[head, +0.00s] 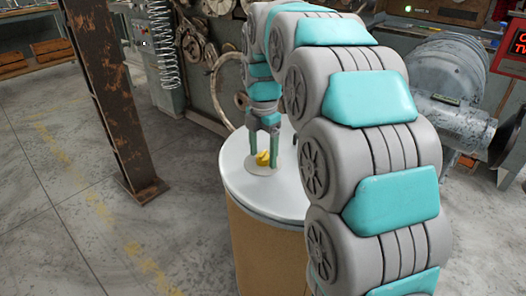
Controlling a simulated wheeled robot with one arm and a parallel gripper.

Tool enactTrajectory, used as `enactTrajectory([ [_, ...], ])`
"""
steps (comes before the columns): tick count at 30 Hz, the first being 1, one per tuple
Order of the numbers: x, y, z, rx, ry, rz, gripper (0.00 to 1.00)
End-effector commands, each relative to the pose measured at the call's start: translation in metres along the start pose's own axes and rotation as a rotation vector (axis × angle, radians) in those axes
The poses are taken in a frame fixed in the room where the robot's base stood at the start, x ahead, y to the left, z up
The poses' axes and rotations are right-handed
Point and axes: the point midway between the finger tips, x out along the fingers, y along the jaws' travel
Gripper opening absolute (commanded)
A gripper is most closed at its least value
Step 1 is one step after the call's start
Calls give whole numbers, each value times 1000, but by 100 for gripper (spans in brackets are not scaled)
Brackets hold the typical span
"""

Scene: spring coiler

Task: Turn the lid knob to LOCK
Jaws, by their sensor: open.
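A yellow lid knob (262,158) sits on a pale round plate (257,170) on top of a white lid (240,192). The lid covers a tan drum (262,245). My gripper (264,155) points down over the knob, with one green finger on each side of it. The fingers are open, and I cannot tell whether they touch the knob. My arm hides the right part of the lid and drum. No LOCK mark can be made out at this size.
A rusty steel column (112,110) stands left of the drum. A coiled spring (162,45) hangs behind it near machinery. A grey motor-like machine (445,90) and a red sign (512,45) are at the right. The floor at left is clear.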

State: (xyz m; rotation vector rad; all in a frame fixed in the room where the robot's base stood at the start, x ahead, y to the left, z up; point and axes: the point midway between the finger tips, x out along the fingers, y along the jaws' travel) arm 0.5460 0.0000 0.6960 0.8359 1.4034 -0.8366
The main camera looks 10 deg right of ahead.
Motion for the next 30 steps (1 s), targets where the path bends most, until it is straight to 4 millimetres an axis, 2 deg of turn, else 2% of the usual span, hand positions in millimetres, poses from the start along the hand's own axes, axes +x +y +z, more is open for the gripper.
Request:
enactTrajectory([
  [5,0,0,0,0,0,0,77],
  [25,0,0,0,0,1,0,1],
  [30,0,0,0,1,1,0,0],
])
